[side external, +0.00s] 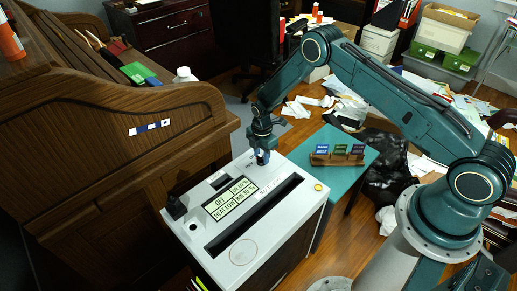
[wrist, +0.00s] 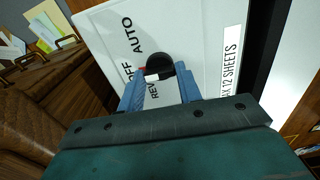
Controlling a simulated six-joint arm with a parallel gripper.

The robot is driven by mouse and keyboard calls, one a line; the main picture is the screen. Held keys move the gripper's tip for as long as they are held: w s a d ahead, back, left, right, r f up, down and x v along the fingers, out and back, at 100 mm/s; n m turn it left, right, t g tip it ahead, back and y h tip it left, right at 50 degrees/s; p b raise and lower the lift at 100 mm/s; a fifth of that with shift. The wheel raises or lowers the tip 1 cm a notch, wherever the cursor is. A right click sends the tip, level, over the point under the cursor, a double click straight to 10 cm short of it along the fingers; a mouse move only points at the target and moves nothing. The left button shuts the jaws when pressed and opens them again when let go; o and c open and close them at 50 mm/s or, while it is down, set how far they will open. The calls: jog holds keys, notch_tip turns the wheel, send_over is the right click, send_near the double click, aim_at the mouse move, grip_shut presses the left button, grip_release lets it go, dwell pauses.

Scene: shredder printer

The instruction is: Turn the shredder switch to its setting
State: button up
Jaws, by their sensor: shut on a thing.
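The shredder (side external: 285,217) is a white box with a long dark slot in its top. Its switch is a black knob (wrist: 159,68) on the top panel, with the words AUTO, OFF and REV printed beside it in the wrist view. My gripper (wrist: 160,85) has its two blue fingers on either side of the knob and is shut on it. A bit of red shows at the knob's left edge. In the side external view my gripper (side external: 262,150) points down at the shredder's far end and largely hides the knob. The knob's exact pointing direction is hard to tell.
A display panel (side external: 230,198) with text lies on the shredder top. A teal table (side external: 328,180) with a wooden card holder (side external: 337,159) stands to the right. A wooden roll-top desk (side external: 120,120) is close on the left. Papers litter the floor behind.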

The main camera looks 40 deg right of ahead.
aim_at(262, 157)
jog(key=shift+m, duration=0.3)
jog(key=m, duration=1.1)
dwell(0.4)
jog(key=o, duration=1)
notch_tip(262, 157, up, 14)
jog(key=shift+f, duration=0.1)
dwell(0.3)
